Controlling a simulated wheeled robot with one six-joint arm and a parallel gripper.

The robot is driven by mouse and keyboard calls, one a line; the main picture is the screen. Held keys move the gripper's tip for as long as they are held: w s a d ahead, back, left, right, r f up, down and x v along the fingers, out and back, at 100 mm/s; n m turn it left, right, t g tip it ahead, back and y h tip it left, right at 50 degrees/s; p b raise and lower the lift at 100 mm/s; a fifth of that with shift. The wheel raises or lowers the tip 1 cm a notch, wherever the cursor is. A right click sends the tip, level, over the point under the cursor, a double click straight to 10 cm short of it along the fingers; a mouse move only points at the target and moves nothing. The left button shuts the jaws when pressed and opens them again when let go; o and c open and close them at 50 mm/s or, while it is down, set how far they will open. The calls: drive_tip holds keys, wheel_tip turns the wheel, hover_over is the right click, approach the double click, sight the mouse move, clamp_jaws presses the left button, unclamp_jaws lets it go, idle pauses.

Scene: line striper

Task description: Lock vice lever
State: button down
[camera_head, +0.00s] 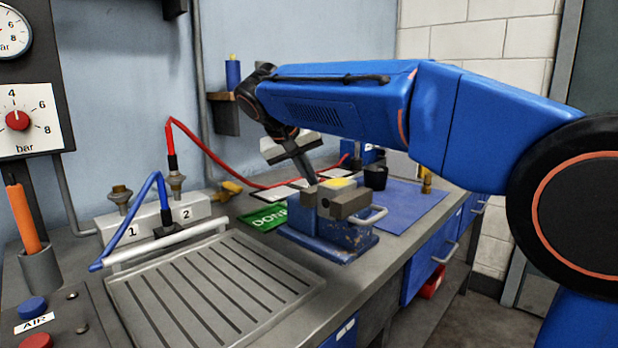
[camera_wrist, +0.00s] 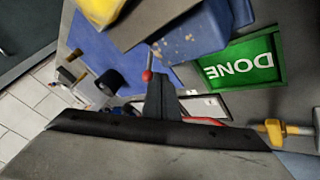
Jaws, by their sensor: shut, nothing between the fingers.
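The blue vice (camera_head: 335,236) with grey jaw blocks stands on the bench, and it shows at the top of the wrist view (camera_wrist: 190,38). A yellow piece (camera_head: 339,183) sits at its jaws, also at the top of the wrist view (camera_wrist: 100,10). A small red ball knob (camera_wrist: 147,75), seemingly the lever's end, shows beside my fingertips in the wrist view; whether they touch is unclear.
A green DONE tray (camera_head: 264,218) lies left of the vice, a blue mat (camera_head: 412,205) right. A dark cup (camera_head: 376,178) stands behind. A slotted grey plate (camera_head: 215,290) and a valve block (camera_head: 150,222) with red and blue hoses are at left.

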drive_tip(key=shift+s+d+r+y, duration=0.15)
drive_tip(key=shift+s+d+y, duration=0.05)
drive_tip(key=shift+d+y, duration=0.1)
drive_tip(key=shift+s+d+r+m+t+y, duration=0.2)
drive_tip(key=shift+s+d+t+y, duration=0.15)
drive_tip(key=shift+s+d, duration=0.35)
drive_tip(key=shift+s+d+r+m+t+y, duration=0.15)
drive_tip(key=shift+s+d+m+t+y, duration=0.15)
drive_tip(key=shift+s+d, duration=0.35)
drive_tip(key=shift+w+d, duration=0.15)
drive_tip(key=shift+r, duration=0.8)
